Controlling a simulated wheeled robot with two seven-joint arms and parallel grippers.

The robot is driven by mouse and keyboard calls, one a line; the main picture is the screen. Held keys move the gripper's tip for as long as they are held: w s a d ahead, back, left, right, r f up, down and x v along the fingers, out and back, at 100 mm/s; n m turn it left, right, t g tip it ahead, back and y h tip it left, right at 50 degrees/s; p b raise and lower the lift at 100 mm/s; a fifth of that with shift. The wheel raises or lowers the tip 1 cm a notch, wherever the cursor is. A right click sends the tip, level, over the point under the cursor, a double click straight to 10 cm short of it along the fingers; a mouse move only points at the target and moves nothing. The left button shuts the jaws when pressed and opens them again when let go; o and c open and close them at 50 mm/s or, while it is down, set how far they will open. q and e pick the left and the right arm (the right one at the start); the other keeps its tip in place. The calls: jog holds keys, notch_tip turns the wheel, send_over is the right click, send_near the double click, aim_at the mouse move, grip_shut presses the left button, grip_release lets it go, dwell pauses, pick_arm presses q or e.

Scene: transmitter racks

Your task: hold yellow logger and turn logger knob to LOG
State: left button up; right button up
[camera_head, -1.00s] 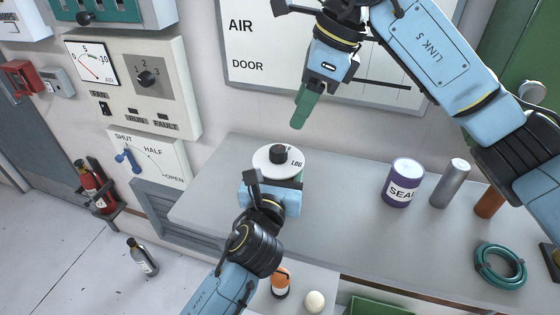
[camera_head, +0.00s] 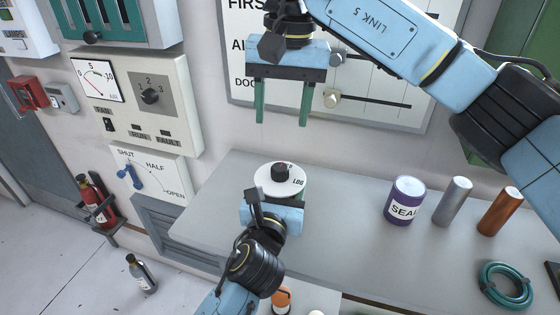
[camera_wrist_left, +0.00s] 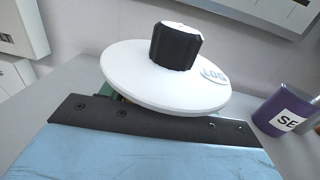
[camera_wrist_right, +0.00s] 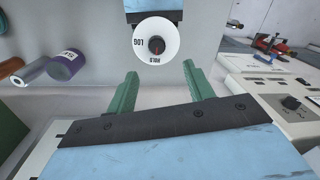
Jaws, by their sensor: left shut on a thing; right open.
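The logger shows as a white round dial (camera_head: 268,184) with a black knob (camera_head: 281,171) on top. LOG is printed on its rim, and a second word, seemingly HOLD, shows in the right wrist view. A red mark on the knob (camera_wrist_right: 157,45) appears to face the HOLD side. My left gripper (camera_head: 280,203) is shut on the logger just under the dial, at the bench. My right gripper (camera_head: 283,117) is open and empty, its two green fingers apart, above and beyond the knob without touching it.
The grey bench (camera_head: 345,215) is clear right of the logger up to the purple SEAL can (camera_head: 404,200). A silver cylinder (camera_head: 453,201), a copper cylinder (camera_head: 500,211) and a teal hose coil (camera_head: 506,285) stand farther right. A whiteboard (camera_head: 375,105) hangs behind my right gripper.

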aim_at(280, 167)
jog(key=f+n, duration=0.1)
jog(key=f, duration=0.2)
jog(key=f+n, duration=0.2)
jog(key=f, duration=0.2)
jog(key=f+n, duration=0.2)
jog(key=f, duration=0.2)
jog(key=shift+a+f+h, duration=0.1)
jog(key=shift+a+h, duration=0.1)
jog(key=shift+h, duration=0.2)
jog(key=c, duration=1)
